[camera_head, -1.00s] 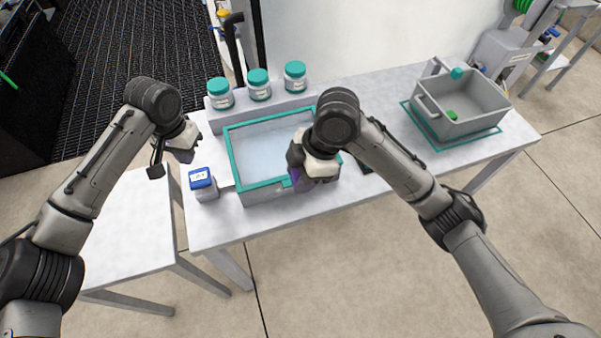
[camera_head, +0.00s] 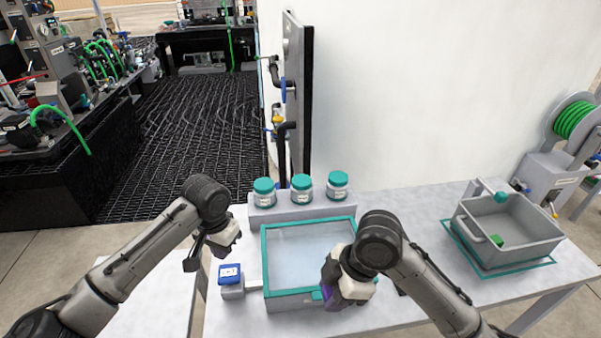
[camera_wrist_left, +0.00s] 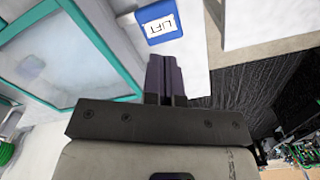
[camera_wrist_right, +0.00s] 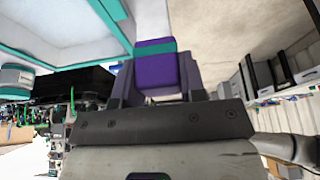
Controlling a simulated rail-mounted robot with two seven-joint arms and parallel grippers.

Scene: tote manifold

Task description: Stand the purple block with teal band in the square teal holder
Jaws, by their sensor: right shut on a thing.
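My right gripper (camera_head: 335,296) is shut on the purple block with teal band (camera_wrist_right: 156,72), near the front wall of the teal-rimmed tray. In the right wrist view the block stands out between the fingers, with the teal band near its far end. In the head view the gripper mostly hides it. My left gripper (camera_head: 206,256) is empty, its fingers (camera_wrist_left: 165,80) together, near the blue-topped LIFT box (camera_head: 231,280). I cannot make out a square teal holder for certain; the right arm covers part of the table.
The clear-topped tray with a teal rim (camera_head: 265,262) is on the table. Three teal-lidded jars (camera_head: 302,188) stand on a grey ledge behind it. A grey tote (camera_head: 535,250) with a green piece inside sits at the right within a teal outline. Bare tabletop lies between tray and tote.

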